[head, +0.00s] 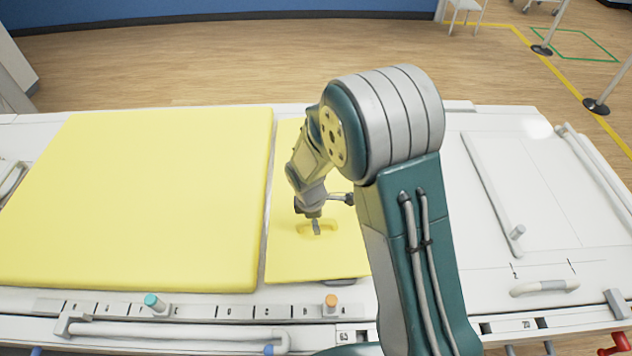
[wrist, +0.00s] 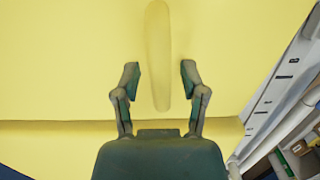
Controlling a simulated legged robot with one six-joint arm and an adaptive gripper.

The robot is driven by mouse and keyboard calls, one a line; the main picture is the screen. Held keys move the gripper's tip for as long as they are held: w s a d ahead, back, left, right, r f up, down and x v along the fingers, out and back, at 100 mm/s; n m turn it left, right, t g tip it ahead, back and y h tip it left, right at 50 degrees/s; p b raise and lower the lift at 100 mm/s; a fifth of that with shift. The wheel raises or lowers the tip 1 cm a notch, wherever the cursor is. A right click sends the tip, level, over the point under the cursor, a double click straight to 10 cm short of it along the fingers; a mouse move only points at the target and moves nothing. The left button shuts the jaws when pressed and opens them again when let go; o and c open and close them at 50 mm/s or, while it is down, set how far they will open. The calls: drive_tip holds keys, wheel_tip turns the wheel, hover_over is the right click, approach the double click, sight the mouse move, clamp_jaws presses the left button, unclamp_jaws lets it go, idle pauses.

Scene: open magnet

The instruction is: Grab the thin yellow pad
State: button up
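The thin yellow pad (head: 295,262) lies flat on the white table, just right of a larger, thicker yellow pad. A raised yellow handle (head: 302,228) stands out on its top. My gripper (head: 316,224) points down over this handle. In the wrist view the handle (wrist: 158,40) runs lengthwise between the two fingers of my gripper (wrist: 160,75). The fingers are apart, with a visible gap on each side of the handle. How far the fingertips are above the pad's surface cannot be told. My arm hides the right part of the pad in the head view.
The thick yellow pad (head: 140,200) fills the table's left part. A white rail (head: 180,331) runs along the near edge. A white panel with a peg (head: 517,232) lies right.

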clamp_jaws()
